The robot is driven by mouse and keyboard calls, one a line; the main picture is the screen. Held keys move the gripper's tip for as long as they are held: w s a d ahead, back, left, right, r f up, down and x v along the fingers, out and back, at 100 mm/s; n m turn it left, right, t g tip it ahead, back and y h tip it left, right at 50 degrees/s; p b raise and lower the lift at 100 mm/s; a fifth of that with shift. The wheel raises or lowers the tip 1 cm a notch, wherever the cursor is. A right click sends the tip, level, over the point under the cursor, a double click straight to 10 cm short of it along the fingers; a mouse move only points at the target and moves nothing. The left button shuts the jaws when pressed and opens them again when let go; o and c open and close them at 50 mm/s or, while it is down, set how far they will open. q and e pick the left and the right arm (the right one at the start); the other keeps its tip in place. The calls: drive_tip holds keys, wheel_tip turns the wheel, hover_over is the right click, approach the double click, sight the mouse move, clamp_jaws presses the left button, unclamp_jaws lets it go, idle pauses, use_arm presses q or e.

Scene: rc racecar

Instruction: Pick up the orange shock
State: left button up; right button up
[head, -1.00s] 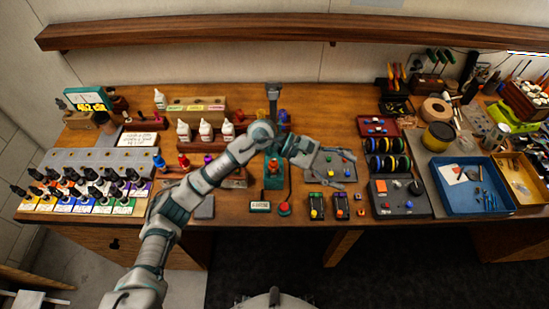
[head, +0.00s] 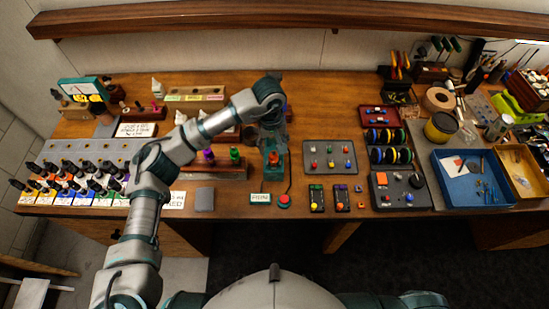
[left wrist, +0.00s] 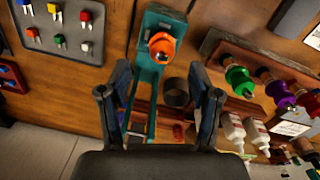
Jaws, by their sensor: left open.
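The orange shock (head: 274,158) stands in a teal stand (head: 272,178) near the middle of the bench. In the left wrist view, the orange shock (left wrist: 161,47) shows end-on in the teal stand (left wrist: 150,78). My left gripper (head: 271,132) points down just behind the shock in the head view. In the left wrist view, its fingers (left wrist: 160,68) are open and empty. The shock lies beyond the fingertips, roughly between them, and appears apart from them. My right gripper is not in view.
A wooden rack with green (head: 235,154) and purple (head: 208,156) shocks stands left of the teal stand. A grey board of coloured pieces (head: 329,146) lies to the right. A red button (head: 284,200) sits in front. White bottles (left wrist: 232,128) show in the left wrist view.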

sight(274, 157)
use_arm(q)
drive_tip(key=shift+f, duration=0.7)
wheel_tip(274, 157, down, 4)
drive_tip(key=shift+s+f+p, duration=0.15)
drive_tip(key=shift+f+p, duration=0.1)
drive_tip(key=shift+p, duration=0.55)
drive_tip(key=shift+f, duration=0.4)
drive_tip(key=shift+d, duration=0.1)
clamp_jaws()
